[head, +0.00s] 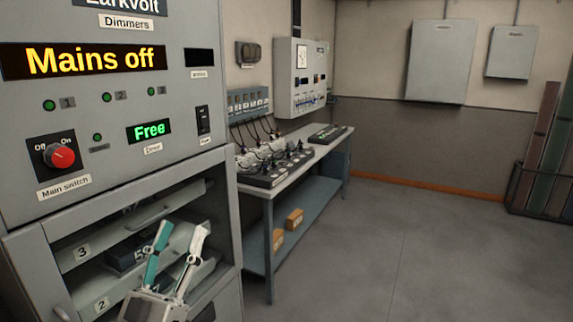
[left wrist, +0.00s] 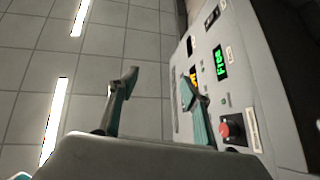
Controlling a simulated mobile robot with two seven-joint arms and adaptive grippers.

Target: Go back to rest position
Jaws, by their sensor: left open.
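My left gripper (head: 176,243) is open and empty in the head view. It points up in front of the open lower bay of the grey dimmer cabinet (head: 85,205). In the left wrist view its two fingers (left wrist: 157,87) stand apart, with the ceiling behind them and the cabinet front (left wrist: 260,75) on the right. The cabinet's display (head: 84,59) reads "Mains off" and the small door display (head: 149,130) reads "Free". The red main switch knob (head: 59,156) sits below them. My right gripper does not show.
The bay holds shelves marked 3 and 2 and a dark module (head: 130,252). A workbench (head: 325,150) with fader gear stands along the wall to the right. The grey floor (head: 400,250) is clear at the right. A rack of panels (head: 545,190) stands at the far right.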

